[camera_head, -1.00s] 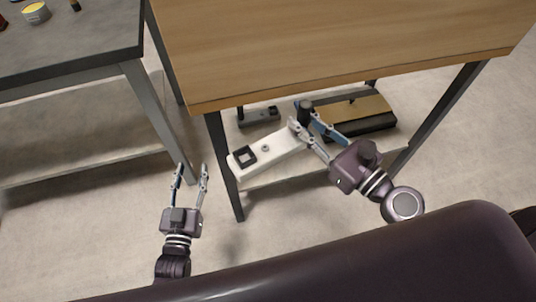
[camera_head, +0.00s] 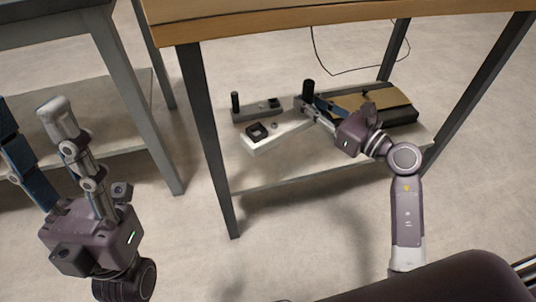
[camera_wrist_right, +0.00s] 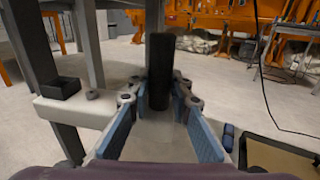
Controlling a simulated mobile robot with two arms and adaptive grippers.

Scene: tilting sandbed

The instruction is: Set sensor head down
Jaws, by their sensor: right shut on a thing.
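The sensor head appears to be a white bar (camera_head: 284,134) with a black square socket, a small ring and an upright black post (camera_head: 308,88) at its right end. It is under the wooden table, over or on the lower shelf; contact with the shelf cannot be told. My right gripper (camera_head: 310,102) is shut on the post. In the right wrist view the post (camera_wrist_right: 160,70) stands upright between the blue finger pads, with the bar (camera_wrist_right: 80,109) running left. My left gripper (camera_head: 35,115) is open and empty, left of the table.
The lower shelf (camera_head: 300,172) also carries a dark grey bar (camera_head: 254,112) with a post, close behind the white one, and a black tray (camera_head: 402,116) with a tan top at right. Table legs (camera_head: 213,150) flank the shelf. A grey bench (camera_head: 50,10) stands left.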

